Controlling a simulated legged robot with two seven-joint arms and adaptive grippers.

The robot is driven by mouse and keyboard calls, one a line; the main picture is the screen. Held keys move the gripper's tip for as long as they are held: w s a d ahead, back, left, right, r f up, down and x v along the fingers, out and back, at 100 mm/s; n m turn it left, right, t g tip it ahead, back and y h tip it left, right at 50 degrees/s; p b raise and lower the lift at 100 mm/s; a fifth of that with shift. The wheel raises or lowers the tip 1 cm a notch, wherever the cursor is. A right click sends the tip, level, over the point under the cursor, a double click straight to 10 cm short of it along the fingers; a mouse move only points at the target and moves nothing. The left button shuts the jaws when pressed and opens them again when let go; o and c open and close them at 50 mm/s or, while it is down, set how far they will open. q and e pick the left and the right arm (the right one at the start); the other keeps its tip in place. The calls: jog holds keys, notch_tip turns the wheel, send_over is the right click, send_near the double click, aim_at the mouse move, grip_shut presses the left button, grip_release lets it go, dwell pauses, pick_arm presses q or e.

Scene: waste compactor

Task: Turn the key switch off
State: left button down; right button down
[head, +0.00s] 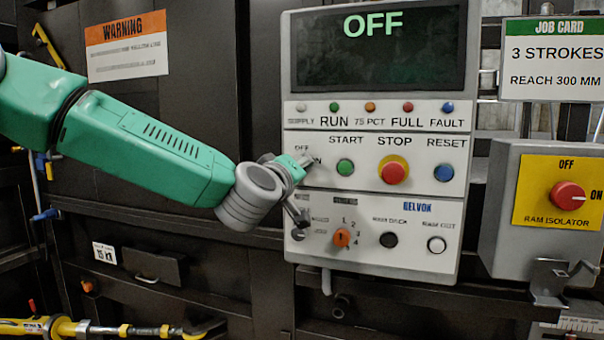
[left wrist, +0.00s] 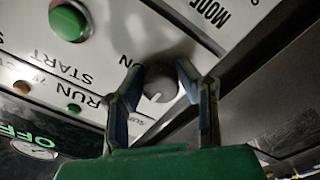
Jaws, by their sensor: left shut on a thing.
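The key switch, a round grey knob (left wrist: 160,84), sits on the light control panel beside the letters "ON" in the left wrist view. My left gripper (left wrist: 159,76) has one finger on each side of it and is shut on it. In the head view my left gripper (head: 307,161) is at the panel's left edge, between the "OFF" and "ON" labels, and hides the switch. The key's exact angle cannot be told. The panel's display (head: 380,48) reads "OFF" in green. My right gripper is not in view.
Green start (head: 345,167), red stop (head: 396,172) and blue reset (head: 444,173) buttons are right of my gripper. An orange selector (head: 342,238) sits below. A red ram isolator knob (head: 567,196) is on a separate box at right.

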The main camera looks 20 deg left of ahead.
pick_arm(q)
jog(key=shift+a+r, duration=0.15)
jog(key=shift+r, duration=0.3)
jog(key=c, duration=1.2)
grip_release()
jog(key=shift+o, duration=0.2)
jog(key=shift+s+a+f, duration=0.1)
jog(key=shift+s+a, duration=0.05)
jog(key=shift+s, duration=0.1)
jog(key=shift+f, duration=0.1)
jog(key=shift+f, duration=0.1)
jog(key=s, duration=1.2)
jog(key=shift+a, duration=0.4)
jog(key=shift+w+f, duration=0.1)
jog(key=shift+f, duration=0.1)
